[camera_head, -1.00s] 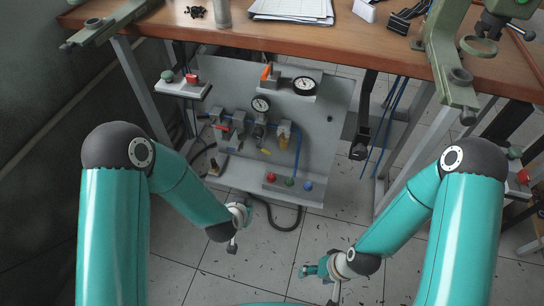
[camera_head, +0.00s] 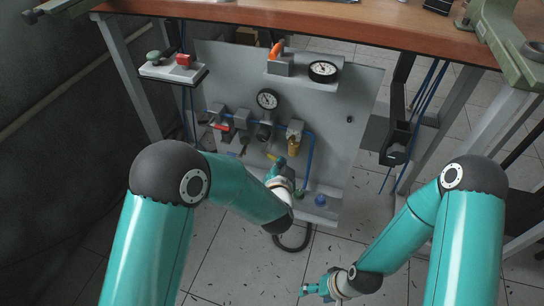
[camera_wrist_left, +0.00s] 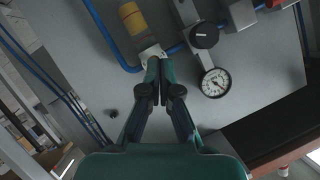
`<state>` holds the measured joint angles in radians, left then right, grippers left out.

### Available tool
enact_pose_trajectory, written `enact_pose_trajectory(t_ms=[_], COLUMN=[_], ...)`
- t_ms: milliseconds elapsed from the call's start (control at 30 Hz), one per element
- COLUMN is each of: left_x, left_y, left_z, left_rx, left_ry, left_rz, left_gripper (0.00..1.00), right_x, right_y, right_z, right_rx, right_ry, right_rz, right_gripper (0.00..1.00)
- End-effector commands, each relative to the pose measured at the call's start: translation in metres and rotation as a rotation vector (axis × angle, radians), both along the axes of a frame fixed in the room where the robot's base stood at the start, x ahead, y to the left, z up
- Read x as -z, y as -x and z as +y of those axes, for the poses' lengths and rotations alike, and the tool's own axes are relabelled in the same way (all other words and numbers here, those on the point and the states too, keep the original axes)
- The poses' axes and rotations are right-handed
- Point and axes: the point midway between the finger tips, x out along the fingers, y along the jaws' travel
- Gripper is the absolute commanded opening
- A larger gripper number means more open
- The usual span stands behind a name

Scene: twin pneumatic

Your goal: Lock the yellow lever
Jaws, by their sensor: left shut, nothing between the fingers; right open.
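The yellow lever (camera_head: 273,157) is a small bar low on the grey pneumatic panel (camera_head: 340,150), below the round gauge and left of the yellow-bowled unit (camera_head: 294,143). My left gripper (camera_head: 279,165) is in front of the panel, just right of the lever in the head view; I cannot tell if they touch. In the left wrist view its fingers (camera_wrist_left: 155,62) are shut and empty, pointing at the panel near the yellow bowl (camera_wrist_left: 132,18). I cannot make out the lever in that view. My right gripper (camera_head: 305,289) is open, low over the floor, away from the panel.
Gauges (camera_head: 267,99) and blue tubing (camera_head: 309,150) stand out from the panel. A red lever (camera_head: 221,127) is at left. A blue button (camera_head: 320,200) is below; my left arm covers part of the button box. The wooden tabletop (camera_head: 330,22) overhangs above.

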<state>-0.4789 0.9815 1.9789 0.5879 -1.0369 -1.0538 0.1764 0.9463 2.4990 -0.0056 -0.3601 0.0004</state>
Motion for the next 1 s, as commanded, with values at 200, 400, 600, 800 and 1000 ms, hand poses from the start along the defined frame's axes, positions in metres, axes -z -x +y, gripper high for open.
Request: enact_pose_trajectory(t_ms=[200, 400, 600, 800, 1000], left_x=[0.01, 0.025, 0.039, 0.063, 0.072], left_y=[-0.018, -0.052, -0.089, -0.091, -0.09], left_z=[-0.002, -0.005, -0.009, 0.005, 0.011], left_rx=[0.0, 0.001, 0.002, 0.002, 0.004], left_ry=[0.001, 0.003, 0.002, -0.002, 0.0], left_rz=[0.001, 0.0, 0.0, 0.003, 0.003], left_gripper=[0.0, 0.0, 0.0, 0.0, 0.0], right_x=[0.006, 0.017, 0.028, 0.041, 0.044], right_y=[0.0, 0.0, 0.0, 0.0, 0.0], right_z=[0.0, 0.0, 0.0, 0.0, 0.0], right_rx=[0.0, 0.0, 0.0, 0.0, 0.0], right_ry=[0.0, 0.0, 0.0, 0.0, 0.0], right_rz=[0.0, 0.0, 0.0, 0.0, 0.0], right_gripper=[0.67, 0.67, 0.67, 0.67, 0.67])
